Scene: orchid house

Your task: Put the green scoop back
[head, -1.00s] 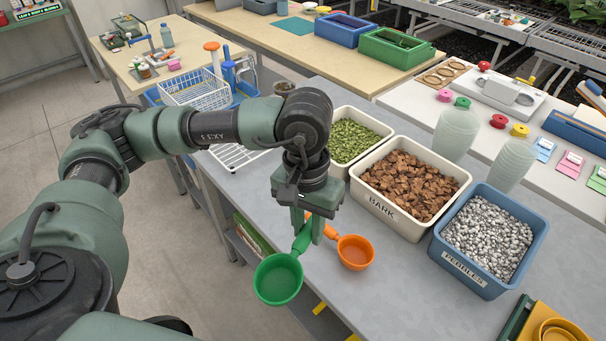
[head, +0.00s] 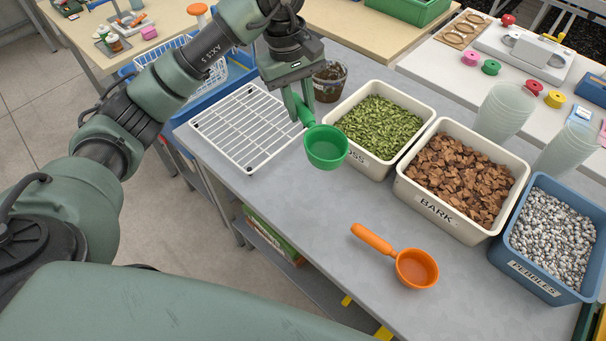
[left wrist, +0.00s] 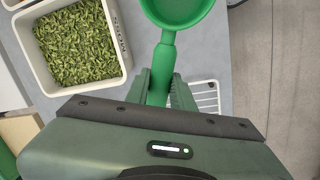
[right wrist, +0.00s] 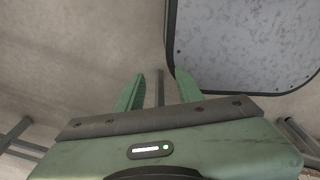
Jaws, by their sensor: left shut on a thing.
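The green scoop (head: 326,148) is held by its handle in my left gripper (head: 299,112), in front of the moss bin. My left gripper is shut on the handle, and the cup hangs out to the right, looking empty. In the left wrist view the scoop (left wrist: 178,10) points away from the fingers (left wrist: 160,88). My right gripper (right wrist: 158,92) shows only in the right wrist view. Its fingers stand apart with nothing between them.
A white wire rack (head: 248,128) lies on the grey bench, left of the scoop. The moss bin (head: 345,158), bark bin (head: 412,190) and pebbles bin (head: 520,270) stand in a row. An orange scoop (head: 415,268) lies on the bench front. A dark-filled pot (head: 329,82) stands behind.

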